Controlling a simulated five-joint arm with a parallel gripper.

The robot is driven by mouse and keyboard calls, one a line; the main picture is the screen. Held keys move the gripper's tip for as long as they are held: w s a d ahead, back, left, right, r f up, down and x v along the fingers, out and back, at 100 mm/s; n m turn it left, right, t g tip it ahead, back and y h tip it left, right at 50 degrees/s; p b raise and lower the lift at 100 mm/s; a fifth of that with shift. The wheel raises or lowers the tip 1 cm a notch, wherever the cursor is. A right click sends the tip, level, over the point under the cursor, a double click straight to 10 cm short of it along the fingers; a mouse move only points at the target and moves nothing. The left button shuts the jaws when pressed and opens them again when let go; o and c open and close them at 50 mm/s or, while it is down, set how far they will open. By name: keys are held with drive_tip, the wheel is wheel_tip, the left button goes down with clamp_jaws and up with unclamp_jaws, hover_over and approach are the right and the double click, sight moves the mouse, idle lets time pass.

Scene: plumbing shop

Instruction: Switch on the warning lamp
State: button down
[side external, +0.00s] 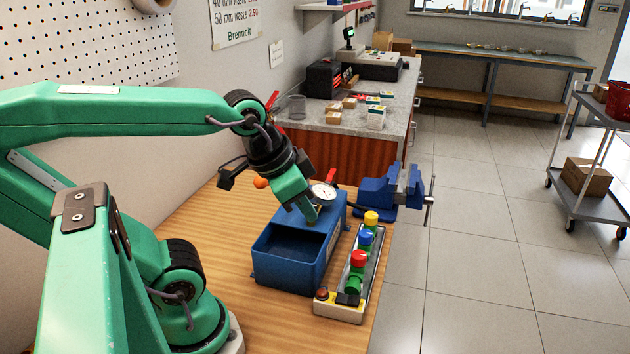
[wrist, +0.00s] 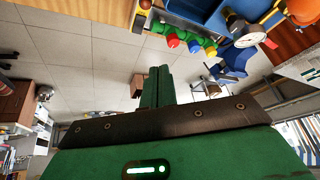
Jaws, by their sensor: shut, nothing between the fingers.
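A pale control strip (side external: 335,312) lies near the right edge of the wooden bench. It carries a red-capped (side external: 358,258), a blue-capped (side external: 365,237) and a yellow-capped (side external: 371,218) green fitting. At its near end are a red button on a yellow base (side external: 322,294) and a black switch-like part (side external: 348,299). The strip's fittings show at the top of the wrist view, including the red cap (wrist: 173,41). I cannot tell which part is the warning lamp, or see any lit. My gripper (side external: 312,218) is shut and empty, over the blue box, left of the strip.
The open blue box (side external: 290,280) with a dial gauge (side external: 322,194) stands just left of the strip. A blue vise (side external: 392,190) is at the bench's far right corner. An orange ball-like part (side external: 260,183) is behind my gripper. Bare wood lies left of the box.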

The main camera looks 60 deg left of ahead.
drive_tip(key=w+d+m+g, duration=0.1)
drive_tip(key=w+m, duration=0.1)
drive_tip(key=m, duration=0.5)
drive_tip(key=m+g, duration=0.3)
drive_tip(key=m, duration=1.5)
hover_over(356, 299)
drive_tip(key=s+a, duration=0.1)
drive_tip(key=s, duration=0.1)
drive_tip(key=f, duration=0.5)
drive_tip(key=shift+w+a, duration=0.1)
drive_tip(key=shift+w, duration=0.15)
drive_tip(key=shift+w+d+f, duration=0.2)
drive_tip(key=shift+f, duration=2.1)
drive_tip(key=shift+w+d+f, duration=0.2)
drive_tip(key=shift+f, duration=2.1)
drive_tip(key=shift+w+d+f, duration=0.2)
drive_tip(key=shift+f, duration=2.1)
drive_tip(key=shift+f+g, duration=0.2)
drive_tip(key=shift+g, duration=0.1)
drive_tip(key=shift+a+r, duration=0.1)
